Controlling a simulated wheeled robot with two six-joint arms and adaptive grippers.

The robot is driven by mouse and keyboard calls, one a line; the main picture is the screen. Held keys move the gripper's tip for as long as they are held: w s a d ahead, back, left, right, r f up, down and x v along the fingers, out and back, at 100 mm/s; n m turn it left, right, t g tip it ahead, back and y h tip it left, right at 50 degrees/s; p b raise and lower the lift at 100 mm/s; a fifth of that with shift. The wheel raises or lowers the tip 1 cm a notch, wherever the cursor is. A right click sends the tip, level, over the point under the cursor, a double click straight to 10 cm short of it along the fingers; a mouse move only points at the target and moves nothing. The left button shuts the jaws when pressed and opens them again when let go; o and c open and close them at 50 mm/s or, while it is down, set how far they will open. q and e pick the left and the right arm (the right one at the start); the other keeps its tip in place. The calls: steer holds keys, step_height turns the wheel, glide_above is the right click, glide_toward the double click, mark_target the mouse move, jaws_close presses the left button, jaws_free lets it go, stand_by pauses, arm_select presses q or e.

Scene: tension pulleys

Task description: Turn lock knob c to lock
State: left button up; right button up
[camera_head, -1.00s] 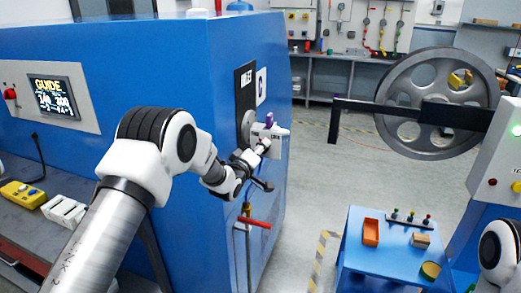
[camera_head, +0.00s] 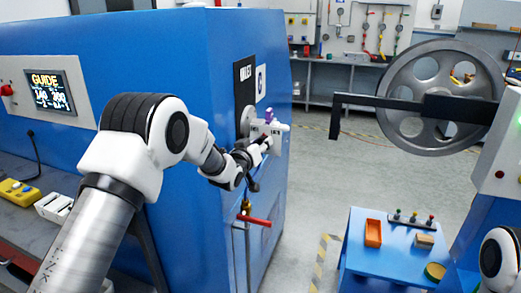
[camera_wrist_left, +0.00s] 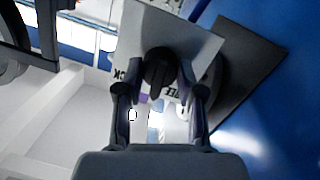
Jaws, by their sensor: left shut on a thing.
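Lock knob c (camera_wrist_left: 157,68) is a small dark knob in front of a pale label plate (camera_wrist_left: 190,35), on the side of the blue machine below a white sign with a C (camera_head: 260,83). My left gripper (camera_head: 263,146) reaches it from the left. In the left wrist view, the two dark fingers (camera_wrist_left: 158,100) stand on either side of the knob and are shut on it. The fingers hide much of the knob and part of the plate's lettering. A purple piece (camera_head: 269,115) shows at the plate. My right gripper is out of view.
A red-handled valve (camera_head: 254,220) is just below my left gripper. A large grey wheel (camera_head: 437,100) and a dark bar (camera_head: 375,102) stand at the right. A blue table (camera_head: 350,262) holds small parts. The floor between is clear.

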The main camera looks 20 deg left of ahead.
arm_select(q)
steer(key=m+b, duration=0.3)
steer(key=m, duration=0.2)
steer(key=shift+d+f+y, duration=0.1)
steer(key=shift+y, duration=0.3)
steer(key=m+b, duration=0.2)
steer(key=m, duration=0.2)
steer(key=shift+d+y, duration=0.1)
steer(key=shift+y, duration=0.2)
steer(key=shift+m, duration=0.3)
steer(key=o, duration=1.1)
steer(key=shift+o, duration=0.2)
steer(key=s+r, duration=0.1)
steer(key=s, duration=1.1)
steer(key=shift+a+r, duration=0.2)
steer(key=shift+r, duration=0.05)
